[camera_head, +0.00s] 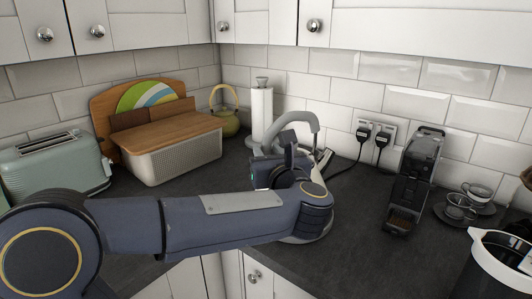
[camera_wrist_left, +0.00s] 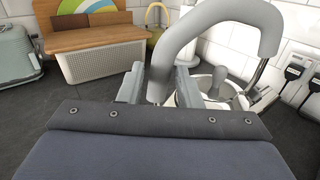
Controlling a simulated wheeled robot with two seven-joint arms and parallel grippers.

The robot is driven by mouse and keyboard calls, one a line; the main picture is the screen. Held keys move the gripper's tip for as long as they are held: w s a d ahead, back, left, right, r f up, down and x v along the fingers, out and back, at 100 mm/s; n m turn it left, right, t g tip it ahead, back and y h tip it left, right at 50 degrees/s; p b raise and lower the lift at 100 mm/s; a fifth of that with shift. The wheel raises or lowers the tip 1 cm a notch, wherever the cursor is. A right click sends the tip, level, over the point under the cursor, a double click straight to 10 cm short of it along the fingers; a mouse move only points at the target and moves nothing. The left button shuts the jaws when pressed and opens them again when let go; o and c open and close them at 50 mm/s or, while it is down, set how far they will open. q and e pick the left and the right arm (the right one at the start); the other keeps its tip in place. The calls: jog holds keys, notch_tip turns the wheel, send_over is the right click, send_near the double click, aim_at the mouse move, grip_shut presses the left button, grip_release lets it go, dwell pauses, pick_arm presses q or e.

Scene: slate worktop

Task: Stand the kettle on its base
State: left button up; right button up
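The kettle has a thick grey looped handle (camera_head: 297,119), which rises above my left gripper in the head view. My forearm covers most of its body, and its pale lower edge (camera_head: 308,238) shows below the arm at the worktop. My left gripper (camera_head: 282,163) is at the handle. In the left wrist view, its fingers (camera_wrist_left: 160,84) lie close on both sides of the free lower end of the handle (camera_wrist_left: 225,12) and look shut on it. The lid knob (camera_wrist_left: 218,76) shows behind. I cannot make out the kettle's base. My right gripper is out of view.
A green toaster (camera_head: 55,168) and a bread bin (camera_head: 170,158) stand at left. A green pot (camera_head: 226,120) and paper roll (camera_head: 262,112) are behind. A cord runs from the plugs (camera_head: 372,137).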

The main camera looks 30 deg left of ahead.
pick_arm(q)
jog(key=b+v, duration=0.2)
jog(key=v, duration=0.5)
dwell(0.3)
jog(key=shift+a, duration=0.1)
